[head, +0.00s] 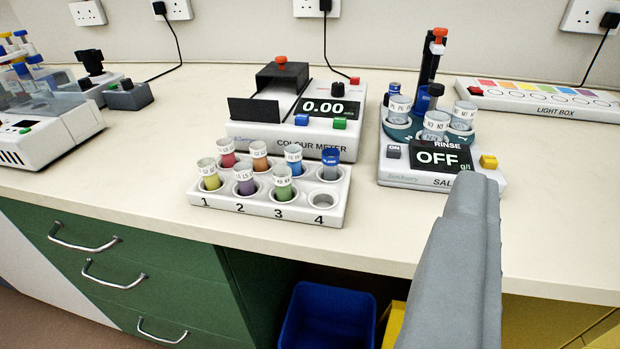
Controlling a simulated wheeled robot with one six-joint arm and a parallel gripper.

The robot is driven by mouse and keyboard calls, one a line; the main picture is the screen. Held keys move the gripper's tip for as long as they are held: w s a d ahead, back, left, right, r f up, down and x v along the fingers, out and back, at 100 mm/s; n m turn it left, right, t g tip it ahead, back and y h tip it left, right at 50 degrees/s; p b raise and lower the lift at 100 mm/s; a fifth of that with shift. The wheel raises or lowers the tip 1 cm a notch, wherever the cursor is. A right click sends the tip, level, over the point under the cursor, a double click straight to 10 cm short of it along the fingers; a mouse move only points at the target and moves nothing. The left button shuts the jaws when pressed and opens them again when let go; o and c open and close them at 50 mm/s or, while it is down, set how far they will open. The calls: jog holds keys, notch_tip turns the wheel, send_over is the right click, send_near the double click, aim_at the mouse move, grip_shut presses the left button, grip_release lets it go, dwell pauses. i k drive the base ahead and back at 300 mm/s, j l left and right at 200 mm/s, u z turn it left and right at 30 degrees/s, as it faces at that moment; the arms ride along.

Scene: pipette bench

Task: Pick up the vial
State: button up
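The white rack (255,214) stands on the bench in the head view, front holes numbered 1 to 4. Its front row holds a yellow vial (210,181), a purple vial (245,186) and a green vial (283,190); hole 4 (325,201) is empty. Behind stand a red vial (227,159), an orange vial (260,162), a blue vial (294,167) and a clear vial with a blue cap (330,171). Which vial is meant cannot be told. My gripper (470,195) appears as a grey shape at lower right, before the salt meter; its fingers cannot be made out separately.
The colour meter (262,130), reading 0.00, stands behind the rack. A light box (540,101) lies at back right. Bare bench (130,190) lies left of the rack. A blue bin (328,320) sits below.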

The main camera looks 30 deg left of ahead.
aim_at(282, 173)
jog(key=i+j+u, duration=0.25)
jog(key=j, duration=0.2)
jog(key=i+j+u, duration=0.3)
jog(key=k+l+u, duration=0.1)
jog(key=l+u, duration=0.4)
jog(key=l, duration=0.2)
jog(key=j+z, duration=0.35)
jog(key=j, duration=0.15)
jog(key=j+z, duration=0.35)
jog(key=j, duration=0.2)
jog(key=j+z, duration=0.3)
jog(key=j, duration=0.25)
jog(key=l+u, duration=0.25)
jog(key=u, duration=0.15)
jog(key=l+u, duration=0.25)
jog(key=u, duration=0.15)
jog(key=l+u, duration=0.25)
jog(key=u, duration=0.15)
